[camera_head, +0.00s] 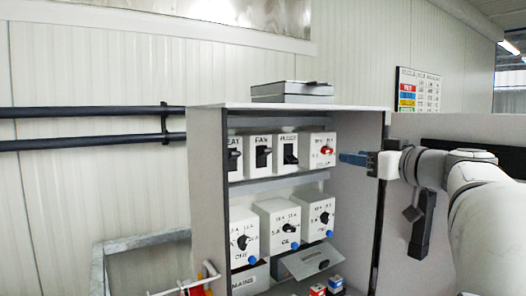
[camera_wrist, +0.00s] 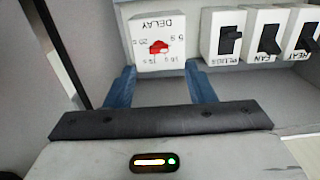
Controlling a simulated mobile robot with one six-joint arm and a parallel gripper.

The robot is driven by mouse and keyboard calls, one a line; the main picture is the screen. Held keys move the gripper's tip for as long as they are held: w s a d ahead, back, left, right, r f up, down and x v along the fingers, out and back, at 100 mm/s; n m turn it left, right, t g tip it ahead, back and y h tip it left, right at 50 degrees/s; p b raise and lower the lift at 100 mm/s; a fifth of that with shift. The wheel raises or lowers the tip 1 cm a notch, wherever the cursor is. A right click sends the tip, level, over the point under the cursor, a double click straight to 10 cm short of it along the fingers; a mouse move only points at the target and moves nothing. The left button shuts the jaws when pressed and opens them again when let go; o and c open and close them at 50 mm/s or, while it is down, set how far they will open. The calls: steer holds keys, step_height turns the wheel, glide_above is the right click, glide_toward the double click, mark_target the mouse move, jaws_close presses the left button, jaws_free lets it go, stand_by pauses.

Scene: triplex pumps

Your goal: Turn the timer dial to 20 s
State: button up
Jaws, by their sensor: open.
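The timer dial (camera_wrist: 158,47) is a red knob on a white box (camera_wrist: 178,62) marked DELAY, upside down in the wrist view. Several seconds marks surround it, but I cannot tell clearly which one it points to. In the head view the red dial (camera_head: 326,150) is at the right end of the cabinet's upper row. My gripper (camera_wrist: 160,70) has two blue fingers spread apart, with nothing between them. The fingertips are near the lower edge of the box in the wrist view. In the head view my gripper (camera_head: 347,158) is just right of the box.
Black switches, including the FAN switch (camera_head: 263,157), stand left of the timer. Several boxes with black dials, such as the OIL box (camera_head: 279,226), fill the shelf below. The cabinet's side wall (camera_head: 372,205) is close to my arm.

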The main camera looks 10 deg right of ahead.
mark_target(330, 150)
steer(key=p+x, duration=0.1)
steer(key=x, duration=0.4)
steer(key=p+x, duration=0.1)
steer(key=x, duration=0.1)
steer(key=shift+w+r+p, duration=0.3)
steer(key=shift+w, duration=0.05)
steer(key=c, duration=0.9)
steer(key=shift+d, duration=0.15)
steer(key=shift+c, duration=0.5)
steer(key=shift+o, duration=0.2)
steer(key=shift+b, duration=0.35)
